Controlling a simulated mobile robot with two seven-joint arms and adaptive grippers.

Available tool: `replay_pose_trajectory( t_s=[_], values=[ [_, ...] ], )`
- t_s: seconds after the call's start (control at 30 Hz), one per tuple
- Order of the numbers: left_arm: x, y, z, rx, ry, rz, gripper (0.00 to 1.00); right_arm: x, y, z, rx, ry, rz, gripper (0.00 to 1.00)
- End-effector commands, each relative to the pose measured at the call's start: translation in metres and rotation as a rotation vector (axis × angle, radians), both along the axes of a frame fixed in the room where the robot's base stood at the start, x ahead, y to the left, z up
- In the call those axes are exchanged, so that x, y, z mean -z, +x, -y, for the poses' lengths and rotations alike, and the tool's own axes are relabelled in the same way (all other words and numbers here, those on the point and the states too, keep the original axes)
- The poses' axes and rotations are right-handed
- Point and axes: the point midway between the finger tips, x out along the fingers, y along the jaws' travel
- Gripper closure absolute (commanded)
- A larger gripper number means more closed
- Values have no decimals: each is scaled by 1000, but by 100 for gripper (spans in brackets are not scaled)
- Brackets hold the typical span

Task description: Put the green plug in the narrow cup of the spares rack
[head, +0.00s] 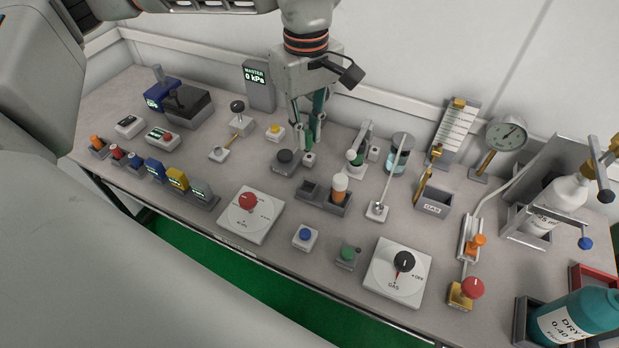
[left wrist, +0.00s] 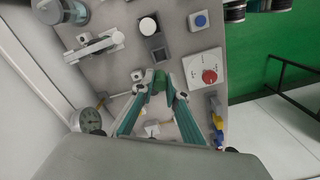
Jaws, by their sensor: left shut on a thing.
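My left gripper (head: 308,143) comes down from the top middle of the head view, near the back of the bench. In the left wrist view its fingertips (left wrist: 160,86) are closed on the green plug (left wrist: 159,79). In the head view the plug is mostly hidden by the fingers. A dark grey rack with two square openings (head: 323,204), which looks like the spares rack, stands in front and slightly right of the gripper. Its left opening looks empty; a white-and-orange vial (head: 338,190) stands in the right one. My right gripper is not in view.
In front are a red-knob panel (head: 259,225), a blue button (head: 305,236) and a gas dial panel (head: 386,281). A grey GAS bin (head: 432,206) is farther right.

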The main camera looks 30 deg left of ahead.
Motion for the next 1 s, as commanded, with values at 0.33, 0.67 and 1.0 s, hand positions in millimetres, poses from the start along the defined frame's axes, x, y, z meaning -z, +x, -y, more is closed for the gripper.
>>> replay_pose_trajectory(
  t_s=[0.33, 0.67, 1.0],
  values=[
    [79, -1, 0, 0, 0, -4, 99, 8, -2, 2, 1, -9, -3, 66],
    [103, 0, 0, -1, 0, -2, 99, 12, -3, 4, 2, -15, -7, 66],
    [134, 0, 0, -2, 0, 1, 99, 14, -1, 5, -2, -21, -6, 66]
  ],
)
